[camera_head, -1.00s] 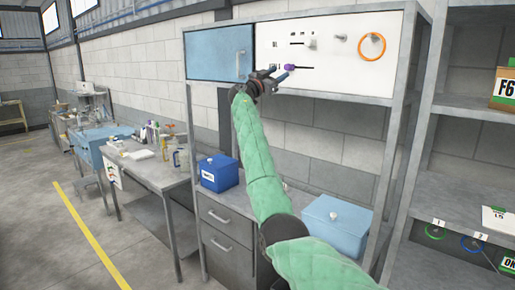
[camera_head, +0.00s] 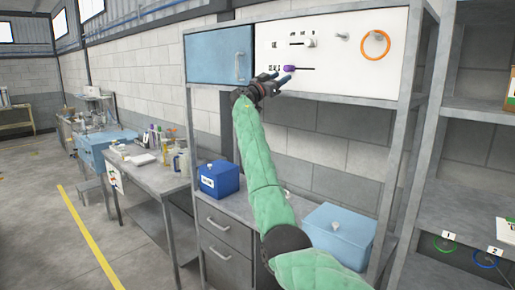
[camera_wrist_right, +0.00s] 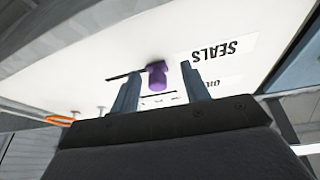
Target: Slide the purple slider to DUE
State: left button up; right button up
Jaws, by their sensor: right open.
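The purple slider (camera_head: 290,69) sits at the left end of a dark horizontal slot on the white panel (camera_head: 335,70); the bare slot runs to its right. In the right wrist view, which is turned over, the slider (camera_wrist_right: 157,78) shows between and beyond my fingertips, with a clear gap to each side. My right gripper (camera_head: 279,77) is open and empty, just below and left of the slider in the head view. In the wrist view my right gripper (camera_wrist_right: 157,90) points toward the panel. A "SEALS" label (camera_wrist_right: 224,50) is near the slider. My left gripper is not in view.
Above the slider is another slot with a grey knob (camera_head: 311,42). An orange ring (camera_head: 375,44) hangs at the panel's right. A blue cabinet door (camera_head: 218,55) adjoins on the left. Blue boxes (camera_head: 219,178) (camera_head: 340,236) stand on the counter below.

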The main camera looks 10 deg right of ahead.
jog(key=w+a+f+n+t+y, duration=0.3)
jog(key=f+n+y, duration=0.2)
jog(key=n+y, duration=0.1)
jog(key=w+a+f+n+t+y, duration=0.2)
jog(key=a+f+n+y, duration=0.1)
jog(key=f+n+y, duration=0.25)
notch_tip(320, 180, down, 18)
jog(key=a+n+y+b, duration=0.1)
jog(key=a+n+y, duration=0.1)
jog(key=n+y, duration=0.1)
jog(key=shift+r+g+y+b, duration=0.15)
jog(key=shift+g+y+b, duration=0.15)
jog(key=shift+g+y, duration=0.15)
dwell(0.3)
